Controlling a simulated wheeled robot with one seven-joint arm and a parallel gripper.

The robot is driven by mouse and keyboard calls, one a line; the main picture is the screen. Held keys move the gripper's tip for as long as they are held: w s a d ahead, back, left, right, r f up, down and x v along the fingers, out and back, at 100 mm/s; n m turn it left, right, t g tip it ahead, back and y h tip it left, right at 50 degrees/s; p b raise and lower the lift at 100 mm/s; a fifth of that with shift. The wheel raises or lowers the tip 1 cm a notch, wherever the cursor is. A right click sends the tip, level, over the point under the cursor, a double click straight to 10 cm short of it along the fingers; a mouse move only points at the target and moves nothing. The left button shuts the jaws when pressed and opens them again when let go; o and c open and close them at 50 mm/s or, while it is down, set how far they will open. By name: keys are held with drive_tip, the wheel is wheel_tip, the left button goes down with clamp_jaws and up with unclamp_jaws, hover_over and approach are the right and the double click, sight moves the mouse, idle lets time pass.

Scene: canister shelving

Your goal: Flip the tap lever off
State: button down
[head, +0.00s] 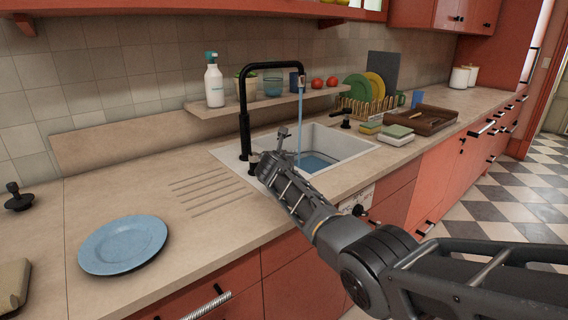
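The black tap (244,120) stands at the left rear corner of the sink (340,140), its squared spout reaching right over the basin. A thin stream of water (299,110) runs from the spout, and bluish water shows in the basin. My gripper (268,156) is at the sink's left front corner, close to the tap's base. It hides part of that area. I cannot clearly make out the lever or whether my gripper touches it. The fingers are too small and overlapped to tell open from shut.
A blue plate (123,244) lies on the counter at left. A raised ledge (240,106) behind the tap holds a white soap bottle (214,84) and cups. A dish rack (366,106), sponges (396,132) and a brown tray (424,119) are right of the sink. The grooved drainboard (208,188) is clear.

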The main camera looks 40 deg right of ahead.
drive_tip(key=shift+w+d, duration=0.3)
drive_tip(key=shift+d, duration=0.1)
idle(0.5)
